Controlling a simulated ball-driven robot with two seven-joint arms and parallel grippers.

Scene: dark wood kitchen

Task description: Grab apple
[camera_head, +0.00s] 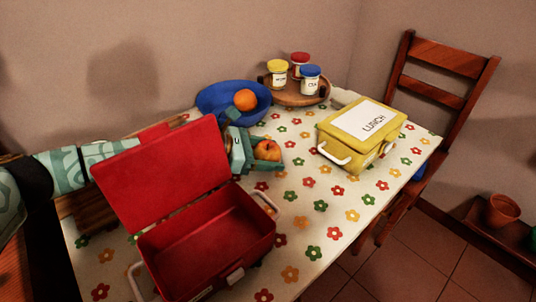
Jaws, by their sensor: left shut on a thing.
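The apple (267,149), red and yellow, is just beyond the open red lunch box, beside the blue bowl. My left arm comes in from the left, passes behind the red lid and ends in my left gripper (258,153), which is shut on the apple. A finger covers the apple's lower side, and I cannot tell whether the apple touches the table. My right gripper is not in view.
The red lunch box (204,243) stands open and empty-looking, its raised lid hiding part of my arm. A blue bowl (213,101) holds an orange (245,100). Lidded jars stand on a round wooden tray (296,98). A closed yellow lunch box (342,151) is right. The flowered tablecloth (300,220) is clear in front.

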